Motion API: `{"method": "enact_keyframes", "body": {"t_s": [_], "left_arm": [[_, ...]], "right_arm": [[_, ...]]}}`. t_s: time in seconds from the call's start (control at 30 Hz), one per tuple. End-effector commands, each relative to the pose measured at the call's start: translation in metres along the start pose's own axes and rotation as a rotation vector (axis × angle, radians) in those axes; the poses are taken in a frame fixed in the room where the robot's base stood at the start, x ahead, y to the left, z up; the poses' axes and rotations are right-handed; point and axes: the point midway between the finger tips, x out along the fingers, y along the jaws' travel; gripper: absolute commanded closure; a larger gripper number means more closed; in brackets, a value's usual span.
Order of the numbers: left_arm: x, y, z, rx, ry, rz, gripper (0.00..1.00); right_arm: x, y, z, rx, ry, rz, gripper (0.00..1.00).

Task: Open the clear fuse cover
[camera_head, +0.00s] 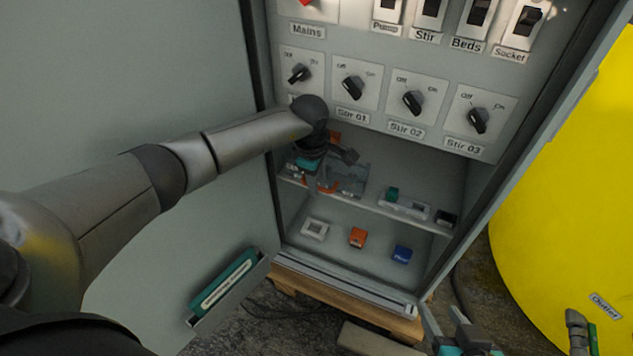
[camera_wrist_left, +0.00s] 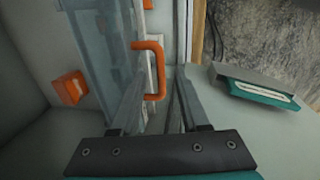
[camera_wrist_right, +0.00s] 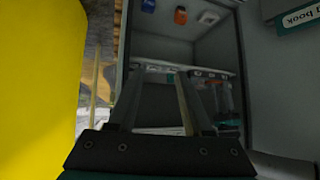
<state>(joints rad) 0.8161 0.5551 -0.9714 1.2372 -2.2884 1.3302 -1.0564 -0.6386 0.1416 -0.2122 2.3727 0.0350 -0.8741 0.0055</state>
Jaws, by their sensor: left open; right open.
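The clear fuse cover (camera_head: 352,180) is in the cabinet's lower opening, partly hidden behind my left gripper in the head view. In the left wrist view the cover (camera_wrist_left: 92,45) is a see-through panel with an orange handle (camera_wrist_left: 159,68) at its edge. My left gripper (camera_wrist_left: 160,84) is open, with the handle showing at its fingertips, between or just beyond them; I cannot tell if they touch. In the head view my left gripper (camera_head: 335,168) is dark and small. My right gripper (camera_head: 459,322) is open and empty, low outside the cabinet.
Rotary switches (camera_head: 413,102) line the panel just above my left gripper. A shelf holds a small device (camera_head: 404,204); an orange block (camera_head: 357,237) and a blue block (camera_head: 402,254) sit below. A door with a green book (camera_head: 224,283) stands left, a yellow tank (camera_head: 570,180) right.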

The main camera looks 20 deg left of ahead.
Motion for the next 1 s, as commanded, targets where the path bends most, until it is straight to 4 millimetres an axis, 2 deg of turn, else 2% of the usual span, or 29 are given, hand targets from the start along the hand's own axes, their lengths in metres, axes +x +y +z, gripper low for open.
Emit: {"method": "enact_keyframes", "body": {"t_s": [0.3, 0.67, 1.0], "left_arm": [[0.0080, -0.0018, 0.0019, 0.002, -0.001, 0.000, 0.55], [0.0081, -0.0018, 0.0021, 0.002, -0.001, 0.000, 0.56], [0.0080, -0.0017, 0.0021, 0.002, -0.001, 0.000, 0.95]], "right_arm": [[0.0062, -0.0101, -0.0064, 0.006, 0.098, -0.028, 0.50], [0.0063, -0.0111, -0.0076, 0.007, 0.109, -0.031, 0.50], [0.0063, -0.0110, -0.0077, 0.007, 0.108, -0.030, 0.50]]}}
